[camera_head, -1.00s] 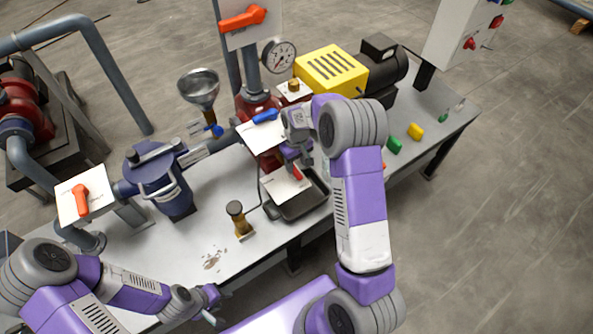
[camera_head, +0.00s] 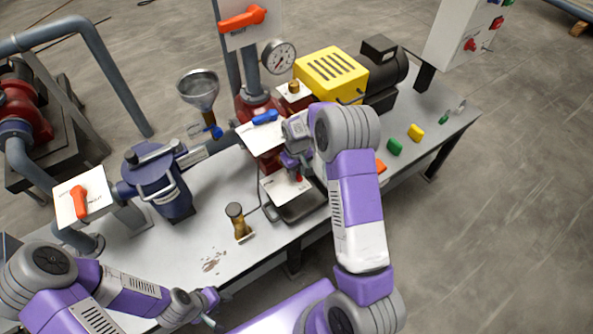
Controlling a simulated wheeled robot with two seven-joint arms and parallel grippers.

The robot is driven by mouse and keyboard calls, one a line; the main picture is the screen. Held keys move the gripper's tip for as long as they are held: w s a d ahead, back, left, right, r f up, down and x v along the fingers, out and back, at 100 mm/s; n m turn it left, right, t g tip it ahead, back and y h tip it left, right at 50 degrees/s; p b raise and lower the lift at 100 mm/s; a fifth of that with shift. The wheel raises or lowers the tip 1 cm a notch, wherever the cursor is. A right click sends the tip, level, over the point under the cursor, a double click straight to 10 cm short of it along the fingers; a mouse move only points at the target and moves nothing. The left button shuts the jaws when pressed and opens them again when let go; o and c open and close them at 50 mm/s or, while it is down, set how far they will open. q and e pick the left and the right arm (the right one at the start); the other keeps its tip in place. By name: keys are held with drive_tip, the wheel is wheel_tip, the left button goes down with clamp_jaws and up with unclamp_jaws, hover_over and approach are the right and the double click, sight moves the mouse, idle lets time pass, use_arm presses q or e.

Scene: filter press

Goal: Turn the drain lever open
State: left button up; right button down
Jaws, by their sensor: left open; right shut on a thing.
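The drain lever (camera_head: 299,179), small and red, shows only in part at the white label plate (camera_head: 279,190), above a dark tray. My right gripper (camera_head: 297,172) reaches down over it and is shut on it. The fingers hide most of the lever, so its exact angle is hard to tell. My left gripper (camera_head: 211,306) is open and empty low in the view, near the front edge of the table, well apart from the lever.
A blue lever (camera_head: 265,117) on its own plate sits just behind my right gripper. A blue filter vessel (camera_head: 165,185) stands further left.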

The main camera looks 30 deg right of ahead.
drive_tip(key=shift+a+m, duration=0.15)
drive_tip(key=shift+m, duration=0.25)
drive_tip(key=shift+w+a+m+p, duration=0.55)
drive_tip(key=shift+a+m+p, duration=0.1)
drive_tip(key=shift+m, duration=2.2)
drive_tip(key=shift+w+a+m+p, duration=0.6)
drive_tip(key=shift+m+p, duration=0.05)
drive_tip(key=shift+m, duration=2.25)
drive_tip(key=shift+w+a+m+p, duration=0.55)
drive_tip(key=shift+a+m+p, duration=0.1)
drive_tip(key=shift+m, duration=2.2)
drive_tip(key=c, duration=1)
unclamp_jaws()
drive_tip(key=shift+o, duration=0.2)
